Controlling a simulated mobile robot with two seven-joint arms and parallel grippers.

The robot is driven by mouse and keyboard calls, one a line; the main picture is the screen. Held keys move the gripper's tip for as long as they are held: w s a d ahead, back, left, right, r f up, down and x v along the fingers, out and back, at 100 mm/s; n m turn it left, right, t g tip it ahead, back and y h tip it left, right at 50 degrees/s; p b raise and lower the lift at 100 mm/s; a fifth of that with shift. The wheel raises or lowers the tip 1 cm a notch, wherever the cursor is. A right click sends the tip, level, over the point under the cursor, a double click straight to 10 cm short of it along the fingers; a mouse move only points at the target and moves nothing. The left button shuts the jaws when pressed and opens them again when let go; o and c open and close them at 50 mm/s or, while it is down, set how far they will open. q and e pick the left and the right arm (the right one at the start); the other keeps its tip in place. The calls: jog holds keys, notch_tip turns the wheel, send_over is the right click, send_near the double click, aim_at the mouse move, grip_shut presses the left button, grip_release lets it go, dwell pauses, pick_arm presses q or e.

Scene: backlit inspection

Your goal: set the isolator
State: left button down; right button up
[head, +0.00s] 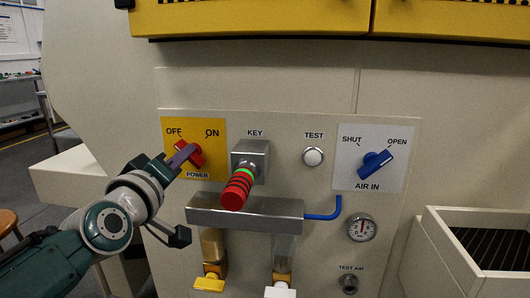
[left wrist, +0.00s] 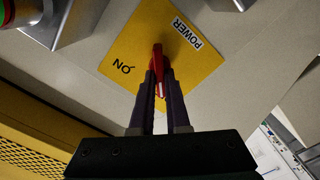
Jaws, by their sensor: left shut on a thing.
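The isolator is a red rotary handle (head: 201,158) on a yellow plate (head: 215,172) marked OFF, ON and POWER. My left gripper (head: 184,154) comes in from the lower left and is shut on the red handle, hiding part of it. In the left wrist view the red handle (left wrist: 158,58) sits between the two dark fingertips (left wrist: 160,88). The handle's gripped end appears to point toward the OFF side, away from the ON mark; the fingers make its exact angle hard to read. My right gripper is not in view.
Just right of the plate, a key block (head: 262,158) carries a red ringed knob (head: 236,190) that sticks out. Below runs a grey metal bar (head: 245,212). A blue AIR IN handle (head: 375,163) and a TEST button (head: 313,156) are further right.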

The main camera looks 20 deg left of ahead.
pick_arm(q)
jog(key=c, duration=0.9)
grip_release()
jog(key=shift+s+d+r+p, duration=0.15)
jog(key=shift+s+p, duration=0.2)
jog(key=shift+s, duration=0.2)
jog(key=p+v, duration=0.2)
jog(key=v, duration=0.6)
jog(key=shift+s, duration=0.4)
jog(key=shift+d, duration=0.15)
